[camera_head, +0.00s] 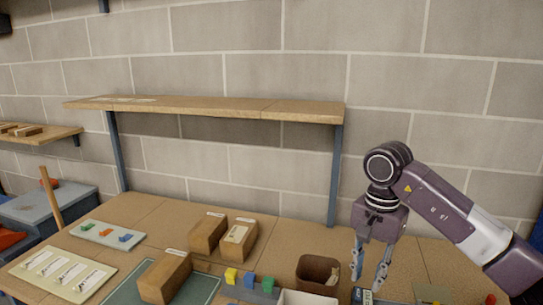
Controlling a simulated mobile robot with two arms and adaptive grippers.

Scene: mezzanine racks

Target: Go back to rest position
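My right gripper (368,275) points down over the right part of the wooden workbench (290,235), its arm coming in from the right edge. Its two fingers are apart and I see nothing between them. It is just right of a brown open bin (312,265). How high the fingertips are above the bench is hard to tell. My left gripper is not in view.
Wooden blocks (165,278) with white labels stand on the bench, one on a green mat (202,288). Small yellow, blue and green blocks (249,280) sit left of the bin. A shelf (215,107) overhangs the bench's back. Trays (108,235) lie at left.

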